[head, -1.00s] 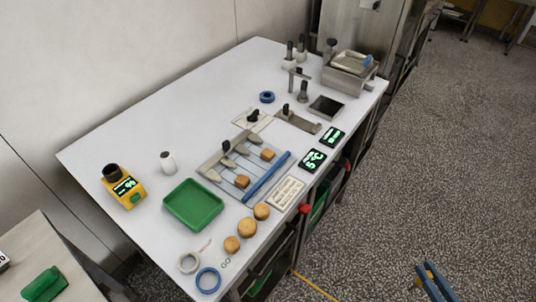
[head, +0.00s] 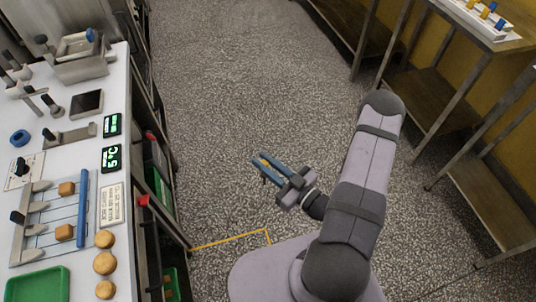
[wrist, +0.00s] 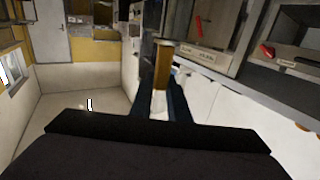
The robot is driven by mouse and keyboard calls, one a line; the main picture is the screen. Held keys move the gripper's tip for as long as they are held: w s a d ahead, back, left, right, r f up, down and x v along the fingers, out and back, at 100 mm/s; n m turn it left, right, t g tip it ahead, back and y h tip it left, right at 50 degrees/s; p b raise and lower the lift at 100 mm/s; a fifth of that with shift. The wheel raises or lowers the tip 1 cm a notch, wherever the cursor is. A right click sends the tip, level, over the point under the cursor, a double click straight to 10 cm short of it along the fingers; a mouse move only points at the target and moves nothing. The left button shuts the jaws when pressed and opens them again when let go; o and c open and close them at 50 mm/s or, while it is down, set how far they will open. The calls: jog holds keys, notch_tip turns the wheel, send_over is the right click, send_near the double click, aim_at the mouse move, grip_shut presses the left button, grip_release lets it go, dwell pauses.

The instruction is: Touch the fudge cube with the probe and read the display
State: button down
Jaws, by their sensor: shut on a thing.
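My gripper (head: 264,164) hangs over the open floor, well to the right of the white worktop. Its blue fingers are shut on a slim brownish-yellow piece (wrist: 162,66), seen upright between them in the wrist view with a pale part below; I cannot tell whether it is the probe. A black display (head: 111,158) reads 5°C in green. A second display (head: 112,124) is too small to read.
A blue bar (head: 82,208) edges the rack beside a printed card (head: 111,204). Several round brown pieces (head: 104,263) line the worktop's front. A green tray (head: 38,286) is at lower left. Metal shelving (head: 470,120) stands at right.

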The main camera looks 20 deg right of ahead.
jog(key=s+a+r+n+g+y+p, duration=0.35)
jog(key=a+r+g+p, duration=0.4)
jog(key=a, duration=0.65)
jog(key=s+a+r+n+g+y+p, duration=0.3)
jog(key=s+a+r+n+g+p, duration=0.15)
jog(key=a+r, duration=0.85)
jog(key=s+a+r+n+g+y+p, duration=0.4)
jog(key=a+r+p, duration=0.3)
jog(key=a, duration=0.9)
jog(key=w+a+r+h+p, duration=0.1)
jog(key=w+a+r, duration=0.3)
jog(key=a, duration=0.2)
jog(key=w+a+m+t, duration=0.1)
jog(key=w+t, duration=0.3)
jog(key=w, duration=0.5)
jog(key=shift+w+a+f+m+h, duration=0.2)
jog(key=shift+a+f+m+h, duration=0.2)
jog(key=shift+m, duration=0.3)
jog(key=shift+f+b, duration=0.1)
jog(key=shift+b, duration=0.2)
